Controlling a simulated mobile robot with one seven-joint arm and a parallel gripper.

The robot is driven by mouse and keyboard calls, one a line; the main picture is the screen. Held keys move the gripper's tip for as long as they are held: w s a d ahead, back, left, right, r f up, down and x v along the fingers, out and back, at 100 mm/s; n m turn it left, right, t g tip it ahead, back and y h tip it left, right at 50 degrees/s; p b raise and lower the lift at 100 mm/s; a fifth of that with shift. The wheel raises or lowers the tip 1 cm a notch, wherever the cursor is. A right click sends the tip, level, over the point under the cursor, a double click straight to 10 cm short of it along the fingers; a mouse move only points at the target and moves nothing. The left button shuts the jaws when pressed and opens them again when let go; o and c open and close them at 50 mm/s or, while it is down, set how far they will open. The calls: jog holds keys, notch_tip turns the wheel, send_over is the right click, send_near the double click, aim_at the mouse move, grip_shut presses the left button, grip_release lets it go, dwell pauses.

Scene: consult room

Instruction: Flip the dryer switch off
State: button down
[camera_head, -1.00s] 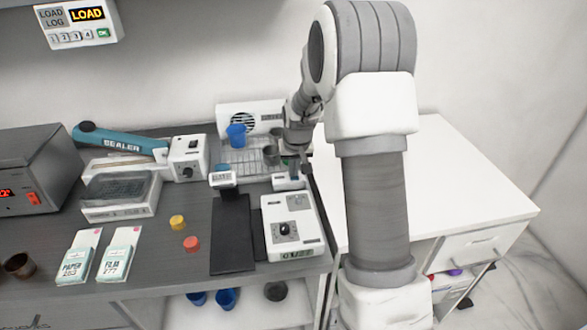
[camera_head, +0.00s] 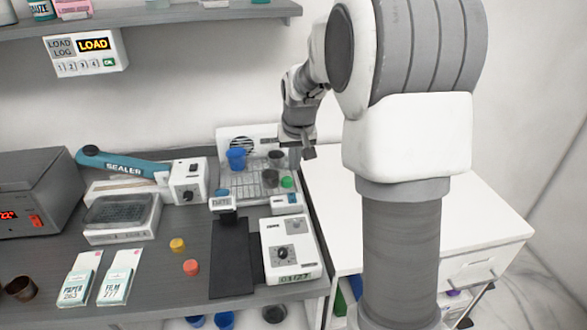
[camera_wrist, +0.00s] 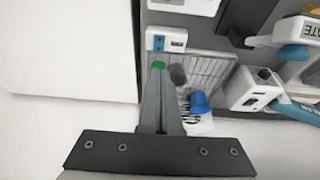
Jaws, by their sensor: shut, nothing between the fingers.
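The dryer appears to be the white unit with a round fan grille (camera_head: 243,145) behind a wire rack (camera_head: 243,186) at the back of the dark bench. Its switch is not clearly identifiable. A small white box with a blue patch (camera_head: 287,203) stands in front of the rack; it also shows in the wrist view (camera_wrist: 166,39). A blue cup (camera_head: 236,158), dark cups (camera_head: 271,178) and a small green item (camera_head: 287,182) are at the rack. My gripper (camera_head: 308,152) is shut and empty, raised near the rack's right side. In the wrist view its fingers (camera_wrist: 161,78) overlap the rack's edge.
A sealer with a teal arm (camera_head: 125,164) and a white box with a knob (camera_head: 188,181) stand left of the rack. A white dial device (camera_head: 290,249) and black mat (camera_head: 233,262) lie in front. The white side table (camera_head: 335,200) has a clear top.

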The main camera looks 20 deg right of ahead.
aim_at(291, 195)
jog(key=shift+r, duration=0.1)
dwell(0.3)
jog(key=w+n+p, duration=0.1)
jog(key=n, duration=0.5)
jog(key=w+n+g+p, duration=0.1)
jog(key=n+p, duration=0.1)
jog(key=n, duration=0.4)
jog(key=w+d+n+g+p, duration=0.1)
jog(key=w+n+p, duration=0.1)
jog(key=n, duration=0.4)
jog(key=shift+d+r+y, duration=0.1)
jog(key=shift+r+y, duration=0.2)
jog(key=shift+r, duration=0.05)
jog(key=f, duration=0.4)
jog(key=w+f, duration=0.1)
jog(key=f, duration=0.4)
jog(key=f+p, duration=0.1)
jog(key=f, duration=0.3)
jog(key=shift+w+d+f, duration=0.15)
jog(key=shift+w+f, duration=0.15)
jog(key=shift+f, duration=0.15)
